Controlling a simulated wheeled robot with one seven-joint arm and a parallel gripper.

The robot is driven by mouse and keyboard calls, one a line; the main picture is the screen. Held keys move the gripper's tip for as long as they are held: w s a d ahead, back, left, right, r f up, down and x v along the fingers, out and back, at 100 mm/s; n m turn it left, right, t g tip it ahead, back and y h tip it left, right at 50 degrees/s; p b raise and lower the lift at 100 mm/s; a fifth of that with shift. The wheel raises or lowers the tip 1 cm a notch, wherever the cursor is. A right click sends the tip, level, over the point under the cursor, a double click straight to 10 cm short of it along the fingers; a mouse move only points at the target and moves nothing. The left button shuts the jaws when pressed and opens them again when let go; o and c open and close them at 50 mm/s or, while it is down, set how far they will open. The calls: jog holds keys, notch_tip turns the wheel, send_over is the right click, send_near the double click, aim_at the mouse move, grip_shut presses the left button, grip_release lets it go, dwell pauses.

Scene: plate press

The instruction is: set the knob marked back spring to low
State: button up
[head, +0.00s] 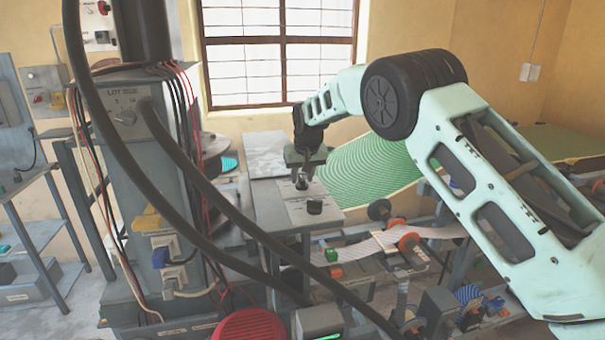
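My gripper (304,163) points down over a grey panel (281,212) near the middle of the head view. A small dark knob (301,182) shows directly under the fingertips. I cannot tell whether the fingers touch it or how far apart they are. A second dark knob (314,206) stands on the same panel, nearer to me and uncovered. Small lettering lies beside the knobs but is too small to read, so I cannot tell which one is marked back spring. The pointer positions are not readable.
A grey column (119,165) with a "LOT" knob (125,117), thick black hoses and red wires stands at left. A green ribbed sheet (372,168) lies behind my arm. A white strip on orange rollers (409,242) runs at right. A red round part (250,326) is in front.

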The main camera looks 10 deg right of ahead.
grip_shut()
dwell(0.3)
jog(key=n, duration=0.2)
jog(key=n+y, duration=0.2)
jog(key=n, duration=0.1)
jog(key=shift+d+n, duration=0.25)
jog(key=shift+n, duration=0.05)
jog(key=n+g+y+p, duration=0.1)
jog(key=n, duration=0.2)
jog(key=shift+w+r, duration=0.1)
jog(key=shift+w, duration=0.05)
jog(key=shift+n+g+y+p, duration=0.5)
jog(key=shift+n+p, duration=0.1)
jog(key=shift+n, duration=1)
